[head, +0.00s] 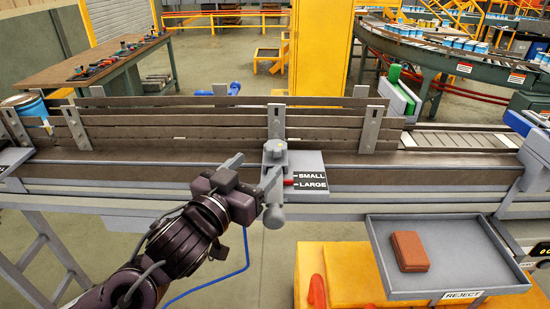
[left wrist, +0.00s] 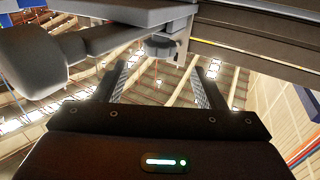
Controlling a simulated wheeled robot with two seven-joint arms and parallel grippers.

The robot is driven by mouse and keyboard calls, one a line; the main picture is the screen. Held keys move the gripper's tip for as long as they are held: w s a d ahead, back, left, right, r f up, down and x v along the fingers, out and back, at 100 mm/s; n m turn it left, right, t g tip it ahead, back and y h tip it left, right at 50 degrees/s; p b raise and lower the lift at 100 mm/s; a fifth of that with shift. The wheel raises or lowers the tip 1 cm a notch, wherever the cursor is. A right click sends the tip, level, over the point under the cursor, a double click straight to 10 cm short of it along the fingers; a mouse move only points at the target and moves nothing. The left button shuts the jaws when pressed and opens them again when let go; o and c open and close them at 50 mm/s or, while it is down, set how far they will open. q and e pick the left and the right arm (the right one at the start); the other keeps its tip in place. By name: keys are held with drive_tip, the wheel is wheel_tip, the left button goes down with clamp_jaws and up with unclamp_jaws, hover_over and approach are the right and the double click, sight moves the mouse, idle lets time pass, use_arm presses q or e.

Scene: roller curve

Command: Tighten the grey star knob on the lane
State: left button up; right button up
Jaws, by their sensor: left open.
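The grey star knob (head: 275,148) stands on a metal plate at the front of the lane (head: 340,159), left of the SMALL and LARGE label. In the left wrist view a dark grey lobed knob (left wrist: 160,47) shows just past the fingertips, between their lines; it looks like the same knob. My left gripper (head: 248,174) is open and empty, just left of and below the knob; it also shows in the left wrist view (left wrist: 158,70). I see no contact with the knob. A grey lever with a rounded end (head: 273,215) hangs close beside the gripper. My right gripper is not in view.
A red pointer (head: 288,182) sits by the label plate (head: 313,185). Upright brackets (head: 276,122) hold the guide rails (head: 190,120) behind the knob. A reject tray (head: 450,236) with a brown block (head: 409,252) lies at the right. A blue cable (head: 245,255) hangs below my arm.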

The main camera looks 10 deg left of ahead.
sight(270, 152)
use_arm(q)
drive_tip(key=p+x, duration=0.2)
drive_tip(key=x, duration=0.6)
drive_tip(key=shift+p, duration=0.3)
drive_tip(key=shift+w+d+f, duration=0.1)
drive_tip(key=shift+w+d, duration=0.05)
drive_tip(key=shift+w, duration=0.35)
drive_tip(key=c, duration=1)
